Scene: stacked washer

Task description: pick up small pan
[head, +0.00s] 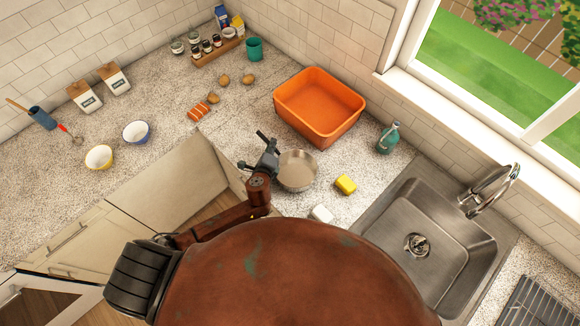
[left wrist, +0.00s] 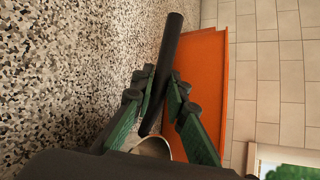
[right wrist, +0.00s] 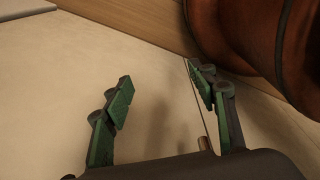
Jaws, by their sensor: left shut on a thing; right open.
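The small pan (head: 297,172) is a round metal pan on the speckled counter, between the orange tub and the yellow sponge. My left gripper (head: 268,150) is at the pan's left side, shut on its black handle. In the left wrist view the dark handle (left wrist: 172,45) runs between the two green-padded fingers (left wrist: 165,100), and part of the pan's metal rim (left wrist: 152,147) shows below. I cannot tell whether the pan is clear of the counter. My right gripper (right wrist: 163,90) is open and empty, in front of pale cabinet panels in the right wrist view.
The orange tub (head: 318,103) stands just behind the pan. A yellow sponge (head: 345,184), a white block (head: 321,214) and a teal bottle (head: 388,138) are to its right, then the sink (head: 430,240). Two bowls (head: 137,132) stand left.

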